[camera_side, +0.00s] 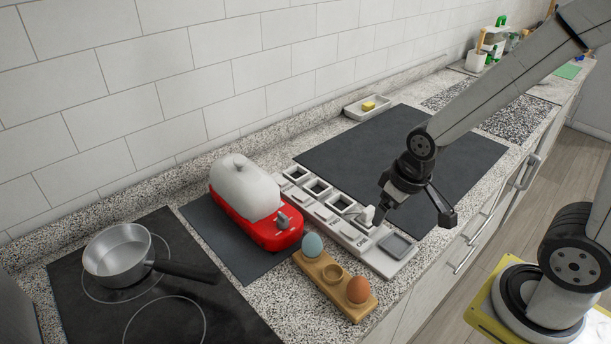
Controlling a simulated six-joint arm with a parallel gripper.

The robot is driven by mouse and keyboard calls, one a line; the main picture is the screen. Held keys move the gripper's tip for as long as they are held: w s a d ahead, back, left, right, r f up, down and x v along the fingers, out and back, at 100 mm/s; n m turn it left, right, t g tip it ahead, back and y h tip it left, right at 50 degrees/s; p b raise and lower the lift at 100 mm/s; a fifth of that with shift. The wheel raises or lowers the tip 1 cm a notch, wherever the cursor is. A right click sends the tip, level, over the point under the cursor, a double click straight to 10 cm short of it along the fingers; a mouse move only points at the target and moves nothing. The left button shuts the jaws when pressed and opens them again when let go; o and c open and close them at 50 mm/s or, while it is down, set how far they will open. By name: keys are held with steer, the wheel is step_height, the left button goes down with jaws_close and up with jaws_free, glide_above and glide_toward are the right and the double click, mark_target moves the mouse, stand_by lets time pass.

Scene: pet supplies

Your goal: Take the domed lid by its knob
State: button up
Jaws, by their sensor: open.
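The white domed lid (245,188) sits on a red base (267,230) in the left middle of the side view. Its small knob (239,165) shows on top, a little darker than the dome. My gripper (413,213) is open, well to the right of the lid and clear of it. It is over the right part of the long white tray, with its fingers apart and pointing down. A small white piece (365,215) shows by the left finger; I cannot tell whether they touch.
The long white tray (349,236) has several dark square openings. A wooden holder (336,287) with a blue egg (313,245) and a brown egg (358,290) stands in front. A saucepan (118,256) is on the hob at left. The dark mat (420,150) behind is mostly clear.

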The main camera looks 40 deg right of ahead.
steer(key=w+a+r+n+y, duration=0.1)
steer(key=w+a+r+n, duration=0.1)
steer(key=w, duration=0.6)
steer(key=w+a+r+n, duration=0.1)
steer(key=w+a+r, duration=0.15)
steer(key=w, duration=0.55)
steer(key=n+t+y, duration=0.1)
steer(key=n, duration=0.3)
glide_toward(242, 158)
steer(key=f, duration=0.3)
steer(key=shift+s+d, duration=0.15)
steer(key=shift+d, duration=0.15)
steer(key=shift+w+a+f+y, duration=0.4)
steer(key=shift+w+a+f, duration=0.25)
steer(key=shift+w+f, duration=0.3)
steer(key=shift+f, duration=0.15)
steer(key=shift+x, duration=2.45)
jaws_close()
